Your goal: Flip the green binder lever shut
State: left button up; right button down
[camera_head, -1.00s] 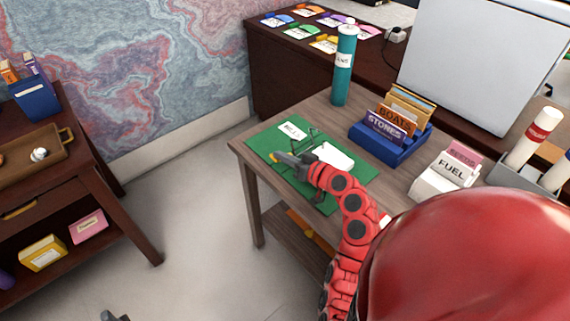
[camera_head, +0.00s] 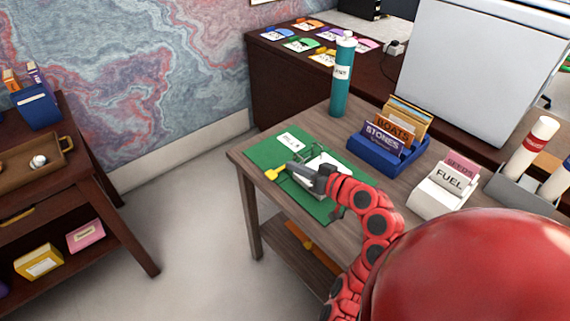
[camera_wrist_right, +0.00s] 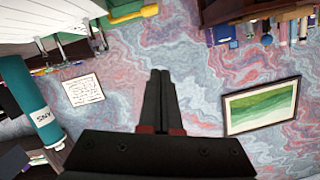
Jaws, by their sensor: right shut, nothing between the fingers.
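The green binder (camera_head: 268,151) lies open on the wooden desk, with a white label and white paper on it. Its metal ring mechanism is partly behind my right gripper. A lever with a yellow tip (camera_head: 271,174) sticks out at the binder's left edge; the tip also shows at the top of the right wrist view (camera_wrist_right: 149,10). My right gripper (camera_head: 292,168) is shut and empty, over the binder just right of the yellow tip. Its closed fingers (camera_wrist_right: 160,75) show in the right wrist view. Any contact with the lever cannot be told. My left gripper is out of view.
A teal cylinder (camera_head: 341,80) stands behind the binder. A blue card holder (camera_head: 384,155) and a white holder (camera_head: 440,200) stand to its right. The desk's left edge is close to the binder. A shelf table (camera_head: 100,215) stands apart at the left.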

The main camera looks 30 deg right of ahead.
jog(key=shift+v, duration=1.35)
jog(key=shift+a+r, duration=0.1)
jog(key=shift+a, duration=0.05)
